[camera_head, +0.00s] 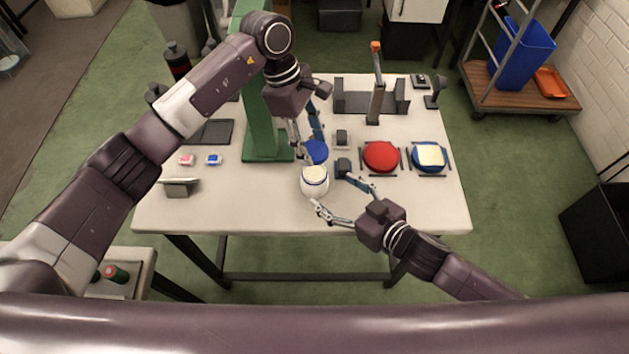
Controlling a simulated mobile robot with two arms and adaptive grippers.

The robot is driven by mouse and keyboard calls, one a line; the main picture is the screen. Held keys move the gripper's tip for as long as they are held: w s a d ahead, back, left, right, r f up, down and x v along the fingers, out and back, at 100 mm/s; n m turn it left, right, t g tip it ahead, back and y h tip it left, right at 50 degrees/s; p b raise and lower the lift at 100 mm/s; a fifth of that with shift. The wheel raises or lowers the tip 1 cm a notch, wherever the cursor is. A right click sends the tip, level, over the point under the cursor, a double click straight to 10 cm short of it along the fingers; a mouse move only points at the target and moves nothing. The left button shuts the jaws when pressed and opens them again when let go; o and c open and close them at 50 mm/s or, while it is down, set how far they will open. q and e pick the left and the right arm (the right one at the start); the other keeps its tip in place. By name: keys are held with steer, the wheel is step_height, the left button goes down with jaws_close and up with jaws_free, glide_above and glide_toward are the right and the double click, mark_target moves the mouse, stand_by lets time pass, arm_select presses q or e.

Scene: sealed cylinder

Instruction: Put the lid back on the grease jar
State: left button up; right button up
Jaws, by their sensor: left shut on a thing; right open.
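The grease jar (314,186) is a white round jar with a blue band and a pale cream top, upright near the middle of the table's front part. The blue lid (316,151) is just behind the jar in the picture, apart from its mouth. My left gripper (312,148) comes down from above and is shut on the lid; its fingers partly hide it. Whether the lid is clear of the table I cannot tell. My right gripper (329,187) is open at the jar's right side, with one finger in front and one behind right.
A green column (262,125) stands behind left. A small grey stand (180,187) and small red and blue items are left. The front right is clear.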

steer(key=x, duration=0.8)
steer(key=shift+w+f, duration=0.1)
steer(key=shift+w, duration=0.1)
steer(key=c, duration=1.8)
arm_select(q)
glide_above(315, 172)
steer(key=shift+w+a+f, duration=0.1)
steer(key=shift+a+f, duration=0.1)
steer(key=shift+f, duration=1.05)
steer(key=shift+w+a+f, duration=0.1)
steer(key=shift+a+f, duration=0.1)
steer(key=shift+f, duration=1)
steer(key=shift+f, duration=0.9)
steer(key=shift+f, duration=0.55)
